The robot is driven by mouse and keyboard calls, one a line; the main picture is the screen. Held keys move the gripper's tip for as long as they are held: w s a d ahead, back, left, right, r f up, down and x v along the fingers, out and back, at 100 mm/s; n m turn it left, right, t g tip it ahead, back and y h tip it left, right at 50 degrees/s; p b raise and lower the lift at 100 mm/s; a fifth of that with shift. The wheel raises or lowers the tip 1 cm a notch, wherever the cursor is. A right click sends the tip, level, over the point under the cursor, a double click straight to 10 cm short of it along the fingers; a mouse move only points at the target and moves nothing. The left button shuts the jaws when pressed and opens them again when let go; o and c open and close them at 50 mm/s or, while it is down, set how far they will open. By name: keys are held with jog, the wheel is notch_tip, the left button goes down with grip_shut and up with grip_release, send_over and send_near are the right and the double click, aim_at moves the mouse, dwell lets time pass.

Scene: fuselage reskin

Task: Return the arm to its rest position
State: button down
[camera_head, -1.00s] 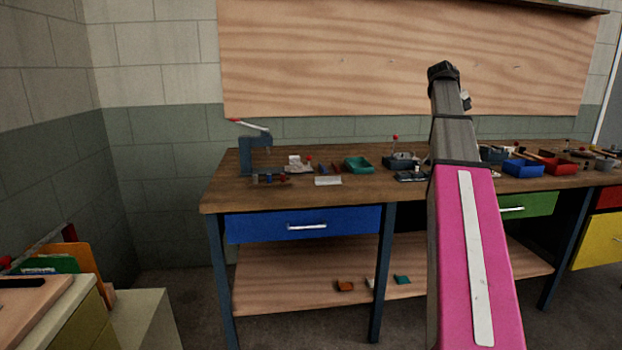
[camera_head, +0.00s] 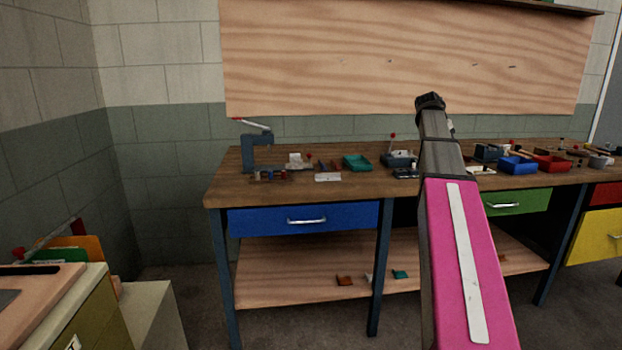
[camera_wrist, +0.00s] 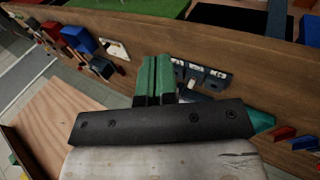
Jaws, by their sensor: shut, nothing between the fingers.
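My arm, pink with a grey forearm, rises in front of the workbench in the head view, its dark end near the lower part of the wooden wall panel. My gripper shows in the wrist view (camera_wrist: 153,80) as two green fingers side by side, shut with nothing between them. The fingers appear over the workbench (camera_wrist: 115,25), close in the picture to a dark device with pale markings (camera_wrist: 205,76); whether they touch it I cannot tell. In the head view the fingers themselves cannot be made out.
The workbench top (camera_head: 225,185) bears a blue-grey press with a red-tipped lever (camera_head: 250,150), a teal tray (camera_head: 357,163), a blue bin (camera_head: 518,166) and a red bin (camera_head: 553,164). A cabinet (camera_head: 90,315) stands at lower left. Floor between cabinet and bench is clear.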

jog(key=s+a+f+y, duration=0.1)
jog(key=s+a+f, duration=0.1)
jog(key=a+f, duration=0.5)
jog(key=s+a+f+y, duration=0.1)
jog(key=s+a+f, duration=0.2)
jog(key=f, duration=0.9)
jog(key=s+a+f+y, duration=0.1)
jog(key=s+a+f, duration=0.1)
jog(key=a+f, duration=0.5)
jog(key=s+a+f+m+g+y, duration=0.1)
jog(key=s+a+f, duration=0.4)
jog(key=s+f, duration=0.3)
jog(key=s+a+f+m+g+y, duration=0.1)
jog(key=s+a+f, duration=0.4)
jog(key=s+f, duration=0.4)
notch_tip(320, 180, down, 5)
jog(key=shift+a+r+y, duration=0.15)
jog(key=shift+a+y, duration=0.1)
jog(key=shift+y, duration=0.15)
jog(key=shift+d, duration=0.1)
